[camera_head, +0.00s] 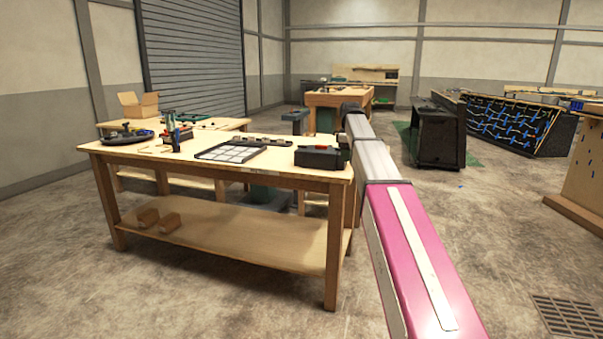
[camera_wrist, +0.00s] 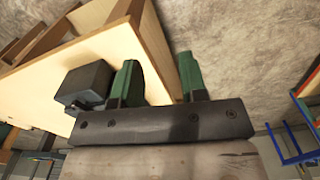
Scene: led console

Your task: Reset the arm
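My arm, pink and grey, reaches forward in the head view toward the right end of a wooden workbench (camera_head: 230,171). The arm's far end hides my gripper in that view. In the wrist view my gripper (camera_wrist: 160,82) shows two green fingers standing apart with nothing between them. The gripper is beside the bench's edge (camera_wrist: 152,50), with concrete floor also in view. A dark box-shaped item (camera_wrist: 85,83) is to the left of the fingers, apparently on the bench top. I cannot tell how far the fingers are from it.
The bench carries a black toolbox (camera_head: 318,157), a framed grid panel (camera_head: 230,153) and tools (camera_head: 175,135). Wooden blocks (camera_head: 158,220) lie on its lower shelf. A black cabinet (camera_head: 437,135) stands beyond the arm. The floor right of the arm is clear around a drain grate (camera_head: 568,317).

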